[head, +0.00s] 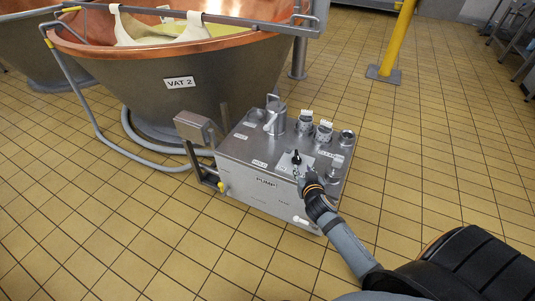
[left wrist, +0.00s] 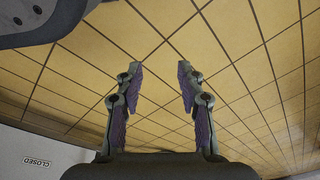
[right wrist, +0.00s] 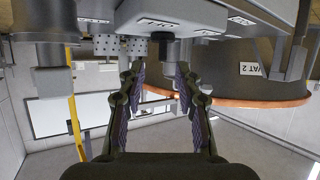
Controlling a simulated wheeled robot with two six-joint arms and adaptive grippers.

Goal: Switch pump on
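The metal pump box (head: 235,200), labelled PUMP, stands on the tiled floor. A black knob (head: 296,158) sits on a white plate on its top; what appears to be this dark knob (right wrist: 160,37) shows in the right wrist view just beyond the fingertips. My right gripper (head: 300,174) is at the near side of the knob, low over the box top. In the right wrist view the right gripper (right wrist: 160,72) is open, with nothing held between its fingers. My left gripper (left wrist: 160,72) is open and empty over bare floor, outside the head view.
Several metal fittings (head: 304,122) stand along the back of the box top. A small grey box (head: 194,127) on a post stands at its left. The copper vat labelled VAT 2 (head: 180,83) is behind left. Hoses run on the floor. A yellow post (head: 398,40) stands at back right; floor right is clear.

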